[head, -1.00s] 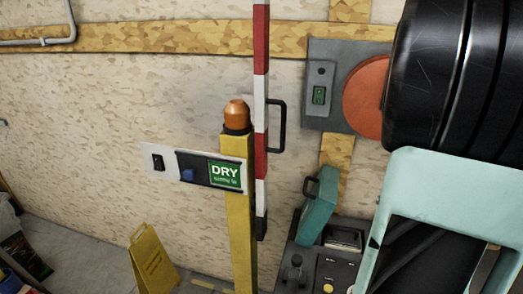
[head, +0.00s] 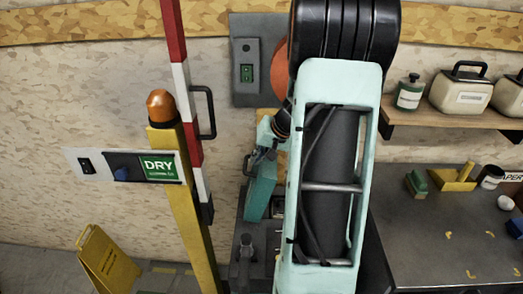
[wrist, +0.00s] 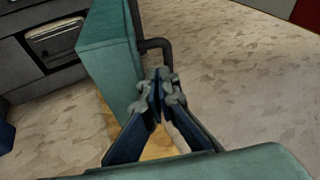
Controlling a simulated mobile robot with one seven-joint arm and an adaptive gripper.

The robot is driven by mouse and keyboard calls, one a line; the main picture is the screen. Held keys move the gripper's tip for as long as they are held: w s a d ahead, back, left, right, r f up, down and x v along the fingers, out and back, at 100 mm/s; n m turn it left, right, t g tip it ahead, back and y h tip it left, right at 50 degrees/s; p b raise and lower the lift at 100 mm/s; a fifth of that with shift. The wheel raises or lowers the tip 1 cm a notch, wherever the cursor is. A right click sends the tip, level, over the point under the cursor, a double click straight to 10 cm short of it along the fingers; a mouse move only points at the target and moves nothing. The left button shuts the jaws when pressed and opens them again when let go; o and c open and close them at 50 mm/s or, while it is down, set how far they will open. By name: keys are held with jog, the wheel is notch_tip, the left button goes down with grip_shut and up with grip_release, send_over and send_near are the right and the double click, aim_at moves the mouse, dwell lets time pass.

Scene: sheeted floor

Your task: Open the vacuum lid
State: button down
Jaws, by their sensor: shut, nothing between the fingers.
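The vacuum lid (head: 261,192) is a teal, box-like panel standing steeply tilted above a dark grey machine. Its black handle (head: 246,165) is on the left side. In the wrist view the lid (wrist: 110,60) is at upper left, and the handle (wrist: 157,44) sticks out from its edge. My gripper (wrist: 164,88) is shut and empty, with its fingertips close to the lid edge just below the handle in the picture. I cannot tell whether they touch. In the head view my arm hides part of the machine.
A yellow post (head: 190,215) with an orange lamp and a red-white barrier pole (head: 183,90) stand left of the lid. A dark worktop (head: 430,235) and a shelf (head: 450,133) with containers are at right. A yellow floor sign (head: 107,262) stands at lower left.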

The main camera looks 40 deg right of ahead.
aim_at(254, 180)
jog(key=shift+x, duration=1.55)
jog(key=w+a+f+b, duration=0.3)
jog(key=w+a+b, duration=0.3)
jog(key=a, duration=0.2)
jog(key=shift+w+a+f+b, duration=0.3)
jog(key=shift+w+a, duration=0.05)
jog(key=shift+a, duration=0.05)
